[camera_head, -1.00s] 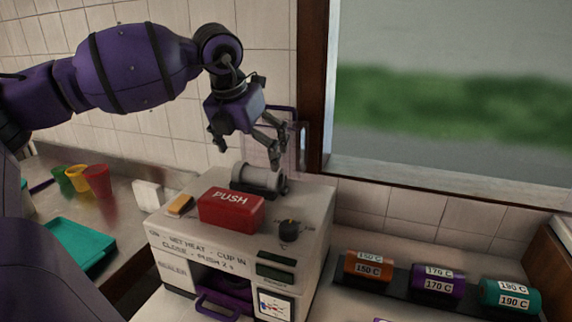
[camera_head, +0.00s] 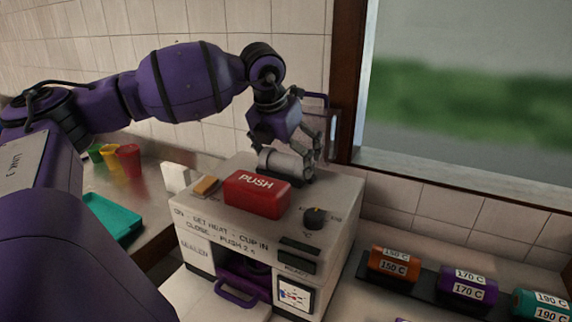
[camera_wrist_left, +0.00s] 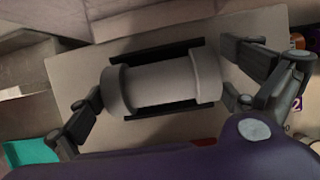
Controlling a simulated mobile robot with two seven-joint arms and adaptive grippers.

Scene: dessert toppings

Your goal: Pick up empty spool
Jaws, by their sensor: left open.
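The empty spool (camera_head: 284,163) is a grey cylinder with wider end flanges. It lies on its side in a dark holder on top of the white sealer machine (camera_head: 338,205), behind the red PUSH block. In the left wrist view the spool (camera_wrist_left: 162,84) lies between the spread fingers, one finger beyond each end. My left gripper (camera_head: 290,150) is open and just above the spool, its fingers reaching down around it. I cannot tell whether a finger touches it. My right gripper is not in view.
The red PUSH button (camera_head: 257,194) and a black dial (camera_head: 315,218) are on the machine's top. Orange (camera_head: 394,264), purple (camera_head: 467,284) and teal (camera_head: 541,304) labelled rolls sit at right. Colored cups (camera_head: 129,160) and a teal tray (camera_head: 112,216) stand at left.

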